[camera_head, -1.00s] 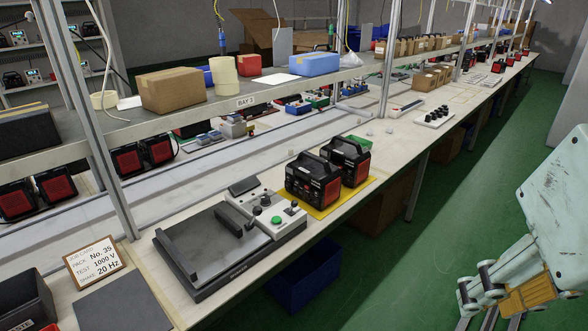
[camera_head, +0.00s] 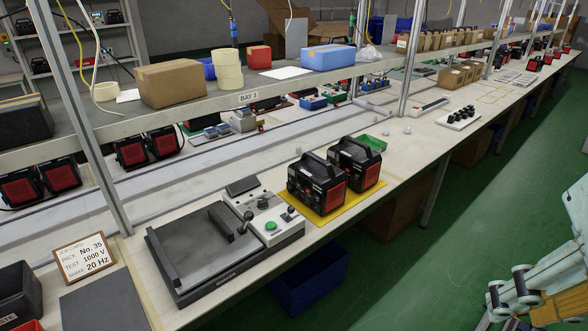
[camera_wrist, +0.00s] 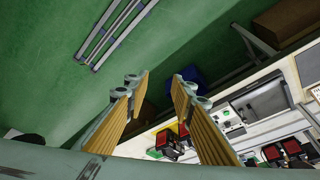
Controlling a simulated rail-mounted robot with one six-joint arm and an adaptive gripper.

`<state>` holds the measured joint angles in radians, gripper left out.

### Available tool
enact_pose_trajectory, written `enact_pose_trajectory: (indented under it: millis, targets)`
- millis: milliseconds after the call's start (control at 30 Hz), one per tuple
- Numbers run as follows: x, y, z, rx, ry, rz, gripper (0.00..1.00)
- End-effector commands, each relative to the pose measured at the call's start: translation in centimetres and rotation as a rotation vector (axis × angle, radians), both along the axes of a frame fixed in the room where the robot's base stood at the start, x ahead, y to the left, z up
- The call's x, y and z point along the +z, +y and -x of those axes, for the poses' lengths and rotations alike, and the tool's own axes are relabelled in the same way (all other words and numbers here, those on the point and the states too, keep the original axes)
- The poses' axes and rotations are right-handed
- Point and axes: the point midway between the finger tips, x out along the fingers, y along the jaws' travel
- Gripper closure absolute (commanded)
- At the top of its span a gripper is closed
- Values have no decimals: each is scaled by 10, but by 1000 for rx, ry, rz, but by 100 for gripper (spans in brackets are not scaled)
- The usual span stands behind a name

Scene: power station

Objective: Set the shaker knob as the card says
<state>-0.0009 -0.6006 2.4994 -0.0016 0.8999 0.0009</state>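The shaker (camera_head: 190,262) is a dark grey flat-plate machine on the bench, with a light control panel (camera_head: 262,208) on its right part. The panel carries a green button (camera_head: 271,226) and small dark controls; a dark knob (camera_head: 288,211) shows near its right end, its setting too small to read. The job card (camera_head: 84,258) at left reads "PACK No. 35, TEST 1000 V, SHAKE 20 Hz". My gripper (camera_head: 492,307) is at lower right, over the aisle, well away from the shaker. In the wrist view my gripper (camera_wrist: 160,88) is open and empty; the shaker (camera_wrist: 262,103) shows at right.
Two black-and-red packs (camera_head: 317,186) stand on a yellow mat (camera_head: 320,217) right of the shaker. A shelf (camera_head: 200,112) with boxes and its uprights run behind. A blue bin (camera_head: 310,280) sits under the bench. The green aisle floor (camera_head: 400,270) is free.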

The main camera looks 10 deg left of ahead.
Motion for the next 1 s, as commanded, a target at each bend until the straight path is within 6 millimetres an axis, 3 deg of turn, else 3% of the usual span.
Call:
enact_pose_trajectory:
  millis: [167,300,567,1000]
  targets:
    - [0,0,0,0,0,0,77]
    - [0,0,-1,1,0,0,67]
    - [8,3,-13,26,7,5,67]
    - [39,22,-79,153,42,29,67]
